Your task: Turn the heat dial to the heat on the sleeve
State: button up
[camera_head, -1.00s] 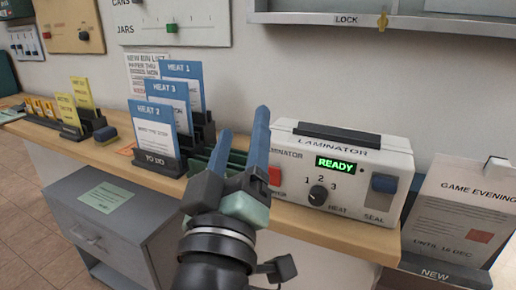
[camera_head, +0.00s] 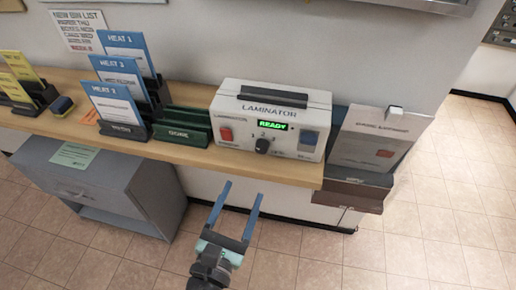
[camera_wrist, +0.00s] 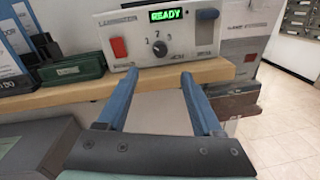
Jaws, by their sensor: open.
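The heat dial (camera_head: 262,146) is a small black knob on the front of the white laminator (camera_head: 312,104), with 1, 2 and 3 around it. It also shows in the wrist view (camera_wrist: 160,49); its pointer is too small to read surely. The green display (camera_head: 272,126) reads READY. Blue-topped sleeves stand in dark holders to the left: a back one (camera_head: 122,42), a middle one (camera_head: 114,66) and a front one (camera_head: 112,104). My gripper (camera_head: 240,190) is open and empty, below and in front of the shelf, apart from the dial.
A red switch (camera_head: 226,134) and a grey-blue SEAL lever (camera_head: 308,140) flank the dial. Green holders (camera_head: 182,126) stand left of the laminator. A box with a notice (camera_head: 374,140) is at its right. A grey cabinet (camera_head: 112,190) stands below the shelf edge. Floor at right is clear.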

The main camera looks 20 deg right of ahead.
aim_at(260, 151)
jog(key=x, duration=1.1)
jog(key=shift+w+d, duration=0.15)
jog(key=shift+w, duration=0.05)
grip_shut()
